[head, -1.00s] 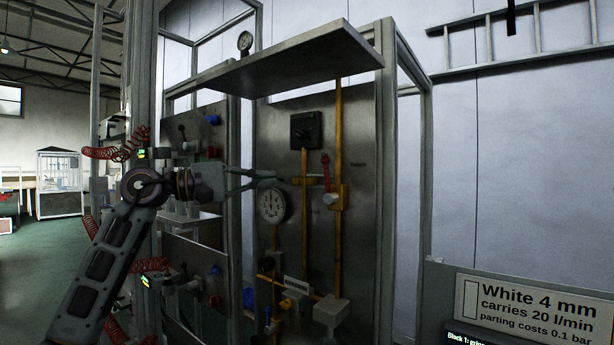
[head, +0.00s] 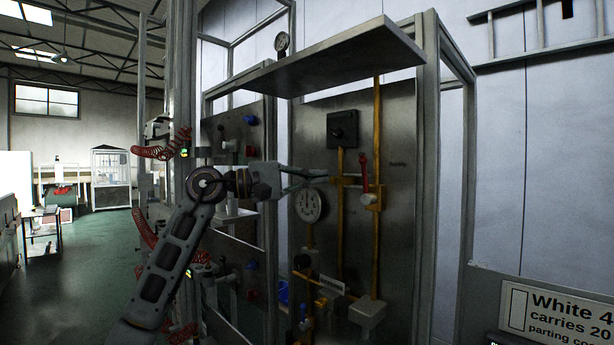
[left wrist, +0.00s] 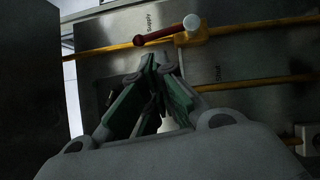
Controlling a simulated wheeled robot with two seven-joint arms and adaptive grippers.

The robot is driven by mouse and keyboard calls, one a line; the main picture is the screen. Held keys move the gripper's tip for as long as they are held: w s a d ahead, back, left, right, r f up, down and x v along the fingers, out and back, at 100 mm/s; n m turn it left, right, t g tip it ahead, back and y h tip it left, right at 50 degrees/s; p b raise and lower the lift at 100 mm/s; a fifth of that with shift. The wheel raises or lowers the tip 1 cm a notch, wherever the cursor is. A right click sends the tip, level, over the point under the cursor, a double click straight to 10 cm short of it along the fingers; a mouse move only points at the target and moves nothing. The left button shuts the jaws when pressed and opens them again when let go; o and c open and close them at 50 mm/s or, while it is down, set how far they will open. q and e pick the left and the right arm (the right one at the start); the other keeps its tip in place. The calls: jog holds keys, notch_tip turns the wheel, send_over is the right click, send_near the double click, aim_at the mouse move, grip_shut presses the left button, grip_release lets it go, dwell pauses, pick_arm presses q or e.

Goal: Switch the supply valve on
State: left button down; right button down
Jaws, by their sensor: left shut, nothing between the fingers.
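The supply valve has a red lever (head: 364,172) on the right-hand vertical yellow pipe (head: 377,120) of the steel panel. The lever stands upright, roughly in line with the pipe. In the left wrist view the red lever (left wrist: 160,33) lies beside the word "Supply", with a white round end (left wrist: 191,22) and a yellow valve body (left wrist: 196,37). My left gripper (head: 322,173) is shut and empty, left of the lever and apart from it in the head view. Its fingertips (left wrist: 158,64) show below the lever in the left wrist view. My right gripper is not in view.
A flat shelf (head: 330,60) overhangs the panel. A frame post (head: 425,180) stands on the right.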

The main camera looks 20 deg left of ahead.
aim_at(366, 180)
pick_arm(q)
jog(key=shift+p+x, duration=1.1)
jog(key=shift+x, duration=2.3)
jog(key=shift+d, duration=0.1)
jog(key=shift+s+d+r+m+g+y, duration=0.15)
jog(key=shift+d+r+m+g, duration=0.1)
jog(key=shift+d+m, duration=0.15)
jog(key=shift+s+d+r+m+g+y, duration=0.15)
jog(key=shift+d+m+g, duration=0.1)
jog(key=shift+d+m, duration=0.15)
jog(key=shift+s+a, duration=0.1)
jog(key=shift+a, duration=0.05)
